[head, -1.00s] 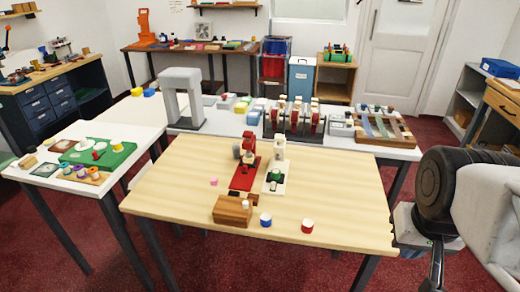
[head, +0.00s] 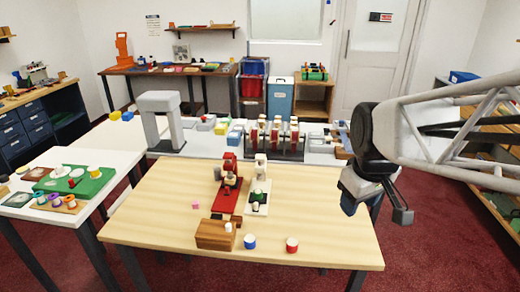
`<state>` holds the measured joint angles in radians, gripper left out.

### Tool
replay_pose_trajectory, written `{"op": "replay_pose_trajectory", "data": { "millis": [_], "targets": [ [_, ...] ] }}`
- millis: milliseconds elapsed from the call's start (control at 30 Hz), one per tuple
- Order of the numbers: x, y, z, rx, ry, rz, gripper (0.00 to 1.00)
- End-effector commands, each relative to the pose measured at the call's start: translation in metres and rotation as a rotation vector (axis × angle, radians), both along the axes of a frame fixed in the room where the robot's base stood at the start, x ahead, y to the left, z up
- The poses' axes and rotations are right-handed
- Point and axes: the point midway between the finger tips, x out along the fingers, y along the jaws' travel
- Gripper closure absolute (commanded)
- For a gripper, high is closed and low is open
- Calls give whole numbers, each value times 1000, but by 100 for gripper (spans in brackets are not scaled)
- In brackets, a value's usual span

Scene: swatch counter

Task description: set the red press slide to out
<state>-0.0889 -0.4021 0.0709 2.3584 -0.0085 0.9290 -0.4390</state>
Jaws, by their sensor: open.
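The red press (head: 230,190) stands on the wooden table (head: 160,215), left of a white press (head: 259,190). It has a red base plate and a red upright. A small brownish part sits on the red base near the upright; I cannot tell the slide's position from here. The white press has a dark green part on its base. My gripper (head: 378,208) hangs at the right, over the table's right edge, well apart from both presses. It is open and holds nothing that I can see.
A wooden block (head: 215,235) stands in front of the red press. A blue-sided cup (head: 250,241) and a red-sided cup (head: 292,244) stand near the front edge. A pink piece (head: 196,205) lies left. A grey arch (head: 160,118) stands behind. The table's right part is clear.

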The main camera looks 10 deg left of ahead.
Motion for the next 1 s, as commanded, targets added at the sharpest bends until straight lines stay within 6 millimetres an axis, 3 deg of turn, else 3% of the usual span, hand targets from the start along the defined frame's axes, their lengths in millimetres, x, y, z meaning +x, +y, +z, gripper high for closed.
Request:
{"op": "replay_pose_trajectory", "data": {
  "millis": [500, 1000],
  "targets": [
    [112, 58, -6, -70, 36, 489, 53],
    [212, 132, -39, -126, 64, 961, 53]
  ]
}}
